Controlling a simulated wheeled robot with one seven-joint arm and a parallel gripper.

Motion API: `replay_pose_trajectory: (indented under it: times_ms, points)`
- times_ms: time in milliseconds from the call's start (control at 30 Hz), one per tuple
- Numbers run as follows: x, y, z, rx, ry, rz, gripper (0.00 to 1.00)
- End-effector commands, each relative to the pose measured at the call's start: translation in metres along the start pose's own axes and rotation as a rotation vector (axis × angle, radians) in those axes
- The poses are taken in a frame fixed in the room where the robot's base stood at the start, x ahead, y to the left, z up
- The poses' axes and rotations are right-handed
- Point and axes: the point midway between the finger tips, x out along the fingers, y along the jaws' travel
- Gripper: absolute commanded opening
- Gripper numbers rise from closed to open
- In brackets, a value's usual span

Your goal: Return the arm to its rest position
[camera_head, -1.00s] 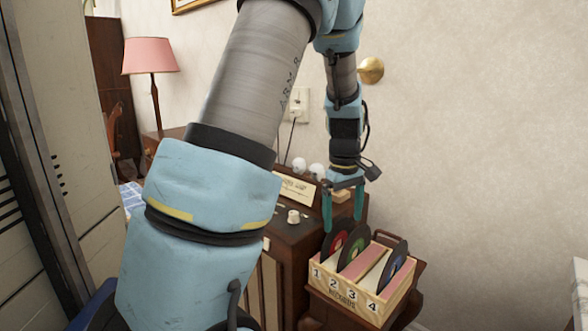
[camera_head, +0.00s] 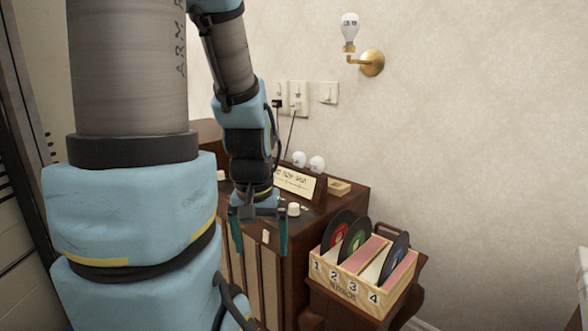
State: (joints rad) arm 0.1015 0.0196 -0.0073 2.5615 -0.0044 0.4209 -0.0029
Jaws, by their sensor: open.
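My gripper (camera_head: 262,236) hangs pointing down at the end of my blue and grey arm (camera_head: 130,200). Its two teal fingers are spread apart with nothing between them. It is in front of the wooden cabinet (camera_head: 340,200), left of the record crate (camera_head: 349,290) and apart from it. The near part of my arm fills the left of the view and hides what is behind it.
The crate holds several records, among them a red-labelled one (camera_head: 333,232), in slots numbered 1 to 4. Two bulbs (camera_head: 308,162) and a sign (camera_head: 294,182) stand on the cabinet. A wall lamp (camera_head: 371,62) juts out above. The wall's right side is clear.

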Motion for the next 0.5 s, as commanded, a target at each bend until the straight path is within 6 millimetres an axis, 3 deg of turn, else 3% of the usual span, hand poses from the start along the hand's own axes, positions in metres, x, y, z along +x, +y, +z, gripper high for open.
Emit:
replay_pose_trajectory:
  times_ms: [33, 233, 500]
  points:
    - [-0.016, 0.0, -0.002, -0.001, 0.0, 0.0, 1.0]
    - [-0.056, 0.0, -0.008, -0.002, 0.0, 0.0, 1.0]
    - [-0.13, 0.001, -0.019, -0.002, -0.001, 0.0, 1.0]
